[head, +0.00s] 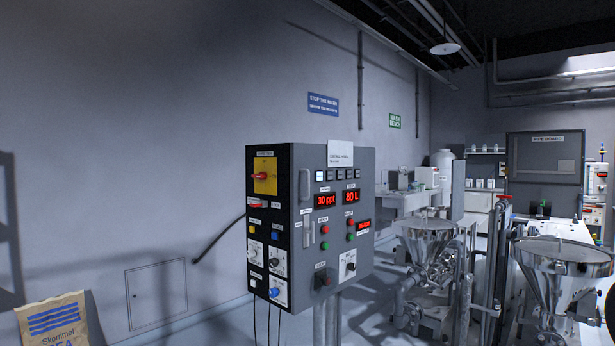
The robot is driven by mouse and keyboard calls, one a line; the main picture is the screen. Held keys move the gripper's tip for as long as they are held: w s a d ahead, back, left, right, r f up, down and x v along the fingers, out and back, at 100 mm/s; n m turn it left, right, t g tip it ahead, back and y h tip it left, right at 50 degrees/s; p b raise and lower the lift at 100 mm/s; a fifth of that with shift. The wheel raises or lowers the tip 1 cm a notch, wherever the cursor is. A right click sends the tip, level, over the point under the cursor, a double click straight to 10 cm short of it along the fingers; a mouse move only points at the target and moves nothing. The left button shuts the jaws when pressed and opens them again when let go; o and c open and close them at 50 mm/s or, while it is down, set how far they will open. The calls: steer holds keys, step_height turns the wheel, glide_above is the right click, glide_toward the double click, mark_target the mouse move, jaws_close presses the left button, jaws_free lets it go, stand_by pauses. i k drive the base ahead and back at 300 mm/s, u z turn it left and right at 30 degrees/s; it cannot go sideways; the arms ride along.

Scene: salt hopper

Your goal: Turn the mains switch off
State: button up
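A grey control cabinet (338,249) stands in the middle of the head view, on legs. On its black left side, near the top, a yellow plate (267,184) carries a red rotary handle (259,176), which looks like the mains switch. The small label above it is too small to read for certain. I cannot tell the handle's exact position. My gripper is not in view.
Below the yellow plate are another red control (258,204) and several knobs and buttons. A steel hopper (424,238) stands right of the cabinet, with a second hopper (563,262) nearer. A paper sack (54,320) is at the lower left. Wall space left of the cabinet looks clear.

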mark_target(263, 176)
steer(key=z, duration=0.1)
steer(key=i, duration=1.45)
steer(key=u, duration=1.2)
steer(key=i, duration=0.55)
steer(key=u, duration=0.5)
